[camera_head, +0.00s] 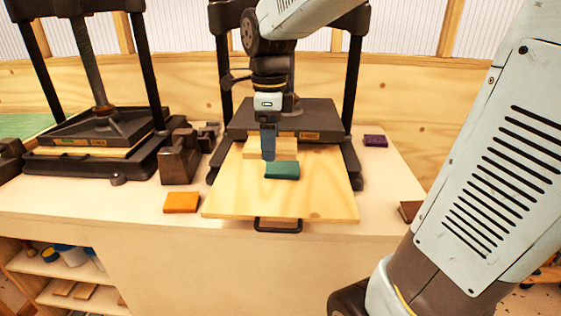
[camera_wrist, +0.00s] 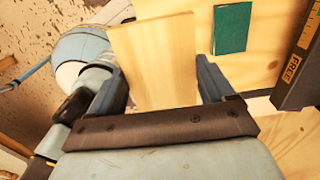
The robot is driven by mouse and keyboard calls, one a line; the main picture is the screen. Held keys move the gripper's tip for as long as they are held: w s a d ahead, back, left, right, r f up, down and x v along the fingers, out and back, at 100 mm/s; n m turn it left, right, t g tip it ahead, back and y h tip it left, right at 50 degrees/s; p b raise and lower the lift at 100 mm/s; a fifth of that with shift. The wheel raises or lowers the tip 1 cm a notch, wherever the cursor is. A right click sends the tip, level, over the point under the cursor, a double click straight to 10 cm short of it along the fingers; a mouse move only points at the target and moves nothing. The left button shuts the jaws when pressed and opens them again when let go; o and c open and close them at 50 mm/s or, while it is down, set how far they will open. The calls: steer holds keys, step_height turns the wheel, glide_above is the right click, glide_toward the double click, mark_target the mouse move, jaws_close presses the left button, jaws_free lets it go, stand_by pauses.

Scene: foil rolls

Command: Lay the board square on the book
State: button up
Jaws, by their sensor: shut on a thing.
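My gripper (camera_head: 268,156) is shut on a small pale wooden board (camera_head: 254,148), above the plywood sheet in front of the right-hand press. In the wrist view the board (camera_wrist: 155,65) sits between the two blue-grey fingers of the gripper (camera_wrist: 160,80), its far end sticking out past them. A teal book (camera_head: 282,170) lies flat on the plywood, just in front of and right of the gripper in the head view. In the wrist view the book (camera_wrist: 232,28) is right of the board and apart from it.
The plywood sheet (camera_head: 290,203) reaches out from the right-hand press (camera_head: 320,116). Orange (camera_head: 181,202), purple (camera_head: 375,141) and brown (camera_head: 410,211) blocks lie on the bench around it. Dark metal weights (camera_head: 180,160) and a second press (camera_head: 95,135) stand left.

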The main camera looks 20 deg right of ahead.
steer(key=shift+w+f, duration=0.1)
steer(key=shift+w, duration=0.25)
steer(key=w+d+f, duration=0.4)
steer(key=w+d, duration=0.1)
steer(key=w, duration=0.3)
glide_above(283, 167)
steer(key=s, duration=0.1)
steer(key=f, duration=0.4)
steer(key=shift+a+f, duration=0.3)
steer(key=shift+a, duration=0.05)
steer(key=shift+w+d+f, duration=0.2)
steer(key=shift+w+f, duration=0.1)
steer(key=shift+f, duration=0.2)
steer(key=shift+w+f, duration=0.1)
steer(key=shift+f, duration=1.5)
steer(key=o, duration=0.9)
steer(key=shift+f, duration=0.1)
